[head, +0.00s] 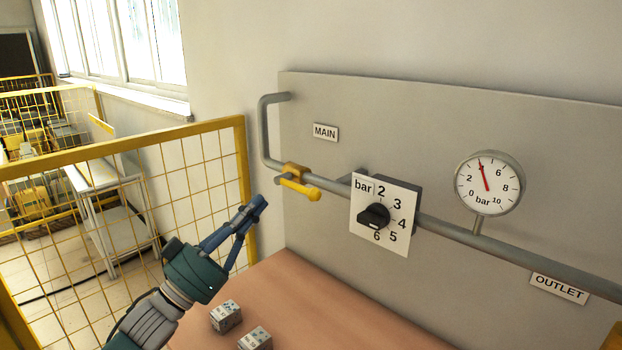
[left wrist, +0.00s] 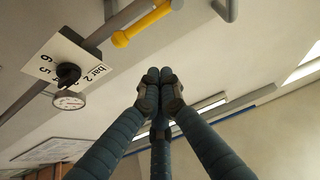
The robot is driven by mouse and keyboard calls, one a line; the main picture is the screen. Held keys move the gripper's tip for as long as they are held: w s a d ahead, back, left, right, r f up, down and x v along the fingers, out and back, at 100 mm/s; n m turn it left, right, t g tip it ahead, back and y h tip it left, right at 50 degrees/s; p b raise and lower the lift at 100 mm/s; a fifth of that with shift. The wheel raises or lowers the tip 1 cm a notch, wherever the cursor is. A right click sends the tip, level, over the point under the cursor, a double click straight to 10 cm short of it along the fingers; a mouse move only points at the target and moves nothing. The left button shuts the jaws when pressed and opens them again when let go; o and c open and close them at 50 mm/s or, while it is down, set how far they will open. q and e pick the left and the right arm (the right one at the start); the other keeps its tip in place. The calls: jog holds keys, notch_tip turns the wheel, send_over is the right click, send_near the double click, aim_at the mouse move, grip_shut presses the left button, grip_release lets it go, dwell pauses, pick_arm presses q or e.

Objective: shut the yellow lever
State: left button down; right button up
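The yellow lever (head: 302,189) is on a valve on the grey pipe (head: 328,186), below the MAIN label. It points right and slightly down in the head view, roughly along the pipe. In the left wrist view the yellow lever (left wrist: 146,24) is at the top, beyond the fingertips. My left gripper (head: 257,205) is to the left of and a little below the lever, apart from it. In the left wrist view the fingertips of my left gripper (left wrist: 158,84) are together with nothing between them. My right gripper is not in view.
A black knob (head: 373,216) on a white bar dial and a round pressure gauge (head: 489,184) are on the pipe to the right. Two small patterned cubes (head: 226,316) lie on the brown table (head: 300,300). A yellow mesh fence (head: 190,185) stands at left.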

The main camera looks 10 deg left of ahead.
pick_arm(q)
notch_tip(320, 180, up, 6)
jog(key=p, duration=0.4)
send_over(300, 186)
jog(key=s+a, duration=0.2)
jog(key=s, duration=0.1)
jog(key=f, duration=0.2)
jog(key=w+f, duration=0.1)
jog(key=f, duration=0.1)
jog(key=shift+f+p, duration=0.25)
jog(key=shift+p, duration=0.1)
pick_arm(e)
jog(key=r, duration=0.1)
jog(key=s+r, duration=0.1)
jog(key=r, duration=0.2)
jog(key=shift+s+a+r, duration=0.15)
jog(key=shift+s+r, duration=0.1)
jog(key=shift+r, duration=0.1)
pick_arm(q)
jog(key=shift+h, duration=0.3)
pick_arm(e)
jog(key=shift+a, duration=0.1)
pick_arm(q)
jog(key=shift+f+m+g+h+b, duration=0.3)
jog(key=shift+m+g+b, duration=0.15)
jog(key=shift+m, duration=0.25)
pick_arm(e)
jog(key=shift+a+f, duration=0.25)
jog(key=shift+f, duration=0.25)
